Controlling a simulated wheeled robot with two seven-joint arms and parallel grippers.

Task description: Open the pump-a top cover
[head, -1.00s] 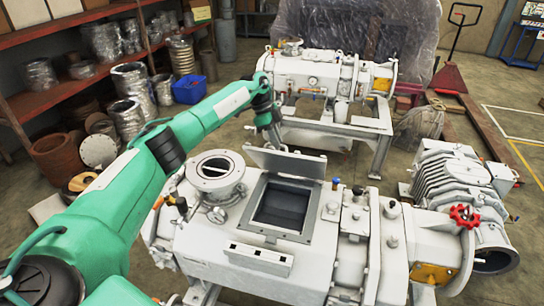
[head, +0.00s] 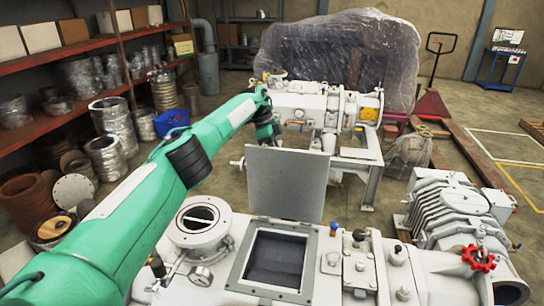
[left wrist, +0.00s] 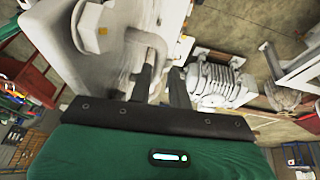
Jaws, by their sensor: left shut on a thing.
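Pump-a is the near white machine (head: 340,262) at the bottom of the head view. Its square top opening (head: 272,262) is uncovered and shows a dark inside. The flat grey top cover (head: 285,184) stands roughly upright along the far edge of the opening. My left arm reaches in from the left to the cover's far side, where the cover hides the fingertips. In the left wrist view, my left gripper (left wrist: 162,80) is shut on a curved handle (left wrist: 148,42) on the pale cover (left wrist: 112,62). My right gripper is not in view.
A round port (head: 200,218) sits left of the opening, and a red handwheel (head: 478,258) sits at the right. A second white pump (head: 310,108) stands behind. Shelves (head: 100,45) line the left wall. A ribbed grey unit (head: 455,205) stands at the right.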

